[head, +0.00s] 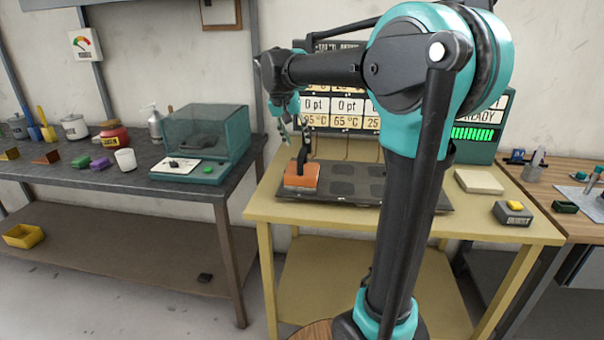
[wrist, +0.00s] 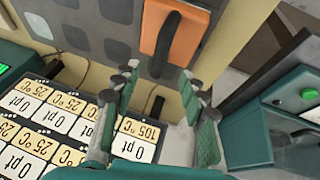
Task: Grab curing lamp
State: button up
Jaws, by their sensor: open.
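An orange block with an upright black handle (head: 301,181) sits on the left end of a dark plate on the yellow table. It may be the curing lamp, but no label on it is readable. In the wrist view the orange block (wrist: 184,38) is at the top, beyond my fingertips. My gripper (head: 294,143) is open and empty, above and close to the handle in the head view. In the wrist view my gripper (wrist: 160,82) has its fingers well apart, with nothing between them touching.
The dark plate (head: 400,197) has several square pads. A display panel (head: 345,107) stands behind it. A teal-framed clear box (head: 205,135) is on the left bench. A pale block (head: 479,181) and a grey device with a yellow button (head: 513,213) are at the right.

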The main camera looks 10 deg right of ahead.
aim_at(301, 151)
jog(key=x, duration=0.8)
jog(key=shift+f, duration=0.1)
grip_shut()
dwell(0.4)
